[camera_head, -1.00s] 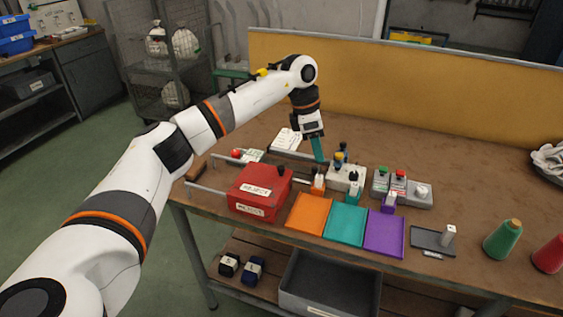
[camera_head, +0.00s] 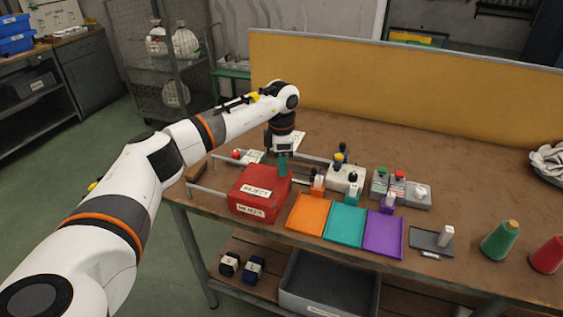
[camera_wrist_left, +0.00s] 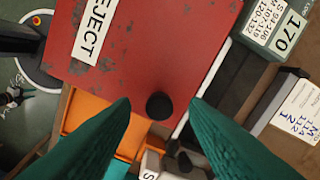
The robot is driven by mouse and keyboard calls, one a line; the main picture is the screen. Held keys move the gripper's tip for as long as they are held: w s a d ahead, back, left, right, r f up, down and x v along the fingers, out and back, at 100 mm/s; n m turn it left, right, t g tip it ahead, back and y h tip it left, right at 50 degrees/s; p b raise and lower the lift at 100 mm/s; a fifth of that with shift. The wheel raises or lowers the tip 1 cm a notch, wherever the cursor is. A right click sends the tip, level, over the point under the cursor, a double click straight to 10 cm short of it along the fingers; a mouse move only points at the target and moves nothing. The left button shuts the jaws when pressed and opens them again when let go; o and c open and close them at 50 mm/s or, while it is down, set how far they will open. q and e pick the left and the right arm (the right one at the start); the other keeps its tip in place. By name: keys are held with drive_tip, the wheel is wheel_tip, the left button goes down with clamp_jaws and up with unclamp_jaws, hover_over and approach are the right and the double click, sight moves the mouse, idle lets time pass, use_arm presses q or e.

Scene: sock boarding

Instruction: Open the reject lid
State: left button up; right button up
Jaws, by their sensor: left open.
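The red reject box (camera_head: 258,192) stands at the left of the workbench. Its lid is shut flat on top and carries a REJECT label; a second label is on the front face. In the left wrist view the red lid (camera_wrist_left: 150,50) fills the upper middle, with a round black knob (camera_wrist_left: 159,106) near its edge. My left gripper (camera_head: 282,166) is at the lid's back right corner in the head view, pointing down. In the left wrist view its two teal fingers (camera_wrist_left: 160,108) are apart, one on each side of the knob, holding nothing. My right gripper is not in view.
Orange (camera_head: 307,214), teal (camera_head: 345,224) and purple (camera_head: 383,233) trays lie right of the box. A white block with knobs (camera_head: 344,178) and a grey button box (camera_head: 402,188) stand behind them. Metal rails flank the box. Green (camera_head: 500,240) and red (camera_head: 548,255) cones stand at right.

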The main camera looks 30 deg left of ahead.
use_arm(q)
drive_tip(key=shift+f, duration=0.3)
clamp_jaws()
drive_tip(key=s+a, duration=0.3)
drive_tip(key=a, duration=0.9)
drive_tip(key=shift+a, duration=0.2)
unclamp_jaws()
wheel_tip(320, 180, up, 12)
